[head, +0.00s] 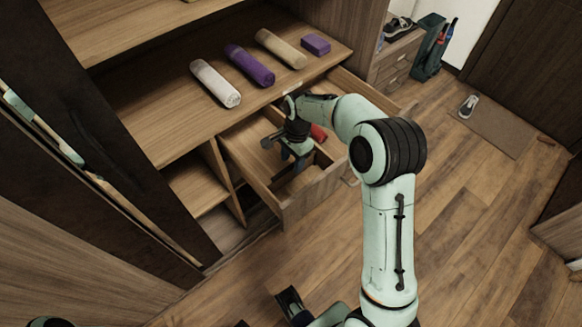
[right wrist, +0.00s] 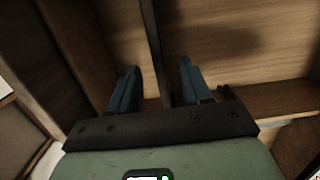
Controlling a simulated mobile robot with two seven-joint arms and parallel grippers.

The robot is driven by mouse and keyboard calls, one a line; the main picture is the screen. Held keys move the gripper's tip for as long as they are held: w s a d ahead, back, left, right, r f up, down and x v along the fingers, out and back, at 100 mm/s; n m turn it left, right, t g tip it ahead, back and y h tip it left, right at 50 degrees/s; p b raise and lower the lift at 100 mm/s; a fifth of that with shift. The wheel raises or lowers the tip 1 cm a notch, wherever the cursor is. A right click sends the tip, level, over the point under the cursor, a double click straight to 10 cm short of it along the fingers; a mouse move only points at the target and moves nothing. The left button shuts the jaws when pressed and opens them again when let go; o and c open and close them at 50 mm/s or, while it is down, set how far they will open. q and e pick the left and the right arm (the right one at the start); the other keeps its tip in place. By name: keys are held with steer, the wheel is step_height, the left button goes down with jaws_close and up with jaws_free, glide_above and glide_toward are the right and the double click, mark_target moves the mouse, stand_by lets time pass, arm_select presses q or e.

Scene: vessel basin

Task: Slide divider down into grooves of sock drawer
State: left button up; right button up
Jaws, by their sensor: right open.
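The wooden sock drawer (head: 318,192) is pulled out below the cabinet's counter. My right gripper (head: 292,163) points down over the inside of the drawer. In the right wrist view its two blue fingers (right wrist: 155,88) are spread apart. A thin dark upright board (right wrist: 151,45), seen edge-on, runs between the fingers, with a visible gap on each side; it looks like the divider. I cannot tell from these frames how deep it sits in the grooves. In the head view my gripper and arm hide much of it. I cannot make out my left gripper for certain.
A red item (head: 318,133) lies in the drawer, partly behind my arm. On the counter are a white roll (head: 215,83), a purple roll (head: 249,65), a beige roll (head: 281,48) and a purple folded item (head: 316,44).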

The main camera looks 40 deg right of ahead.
step_height(320, 180, up, 8)
steer(key=d, duration=0.1)
steer(key=shift+f+p, duration=0.15)
steer(key=shift+p, duration=0.3)
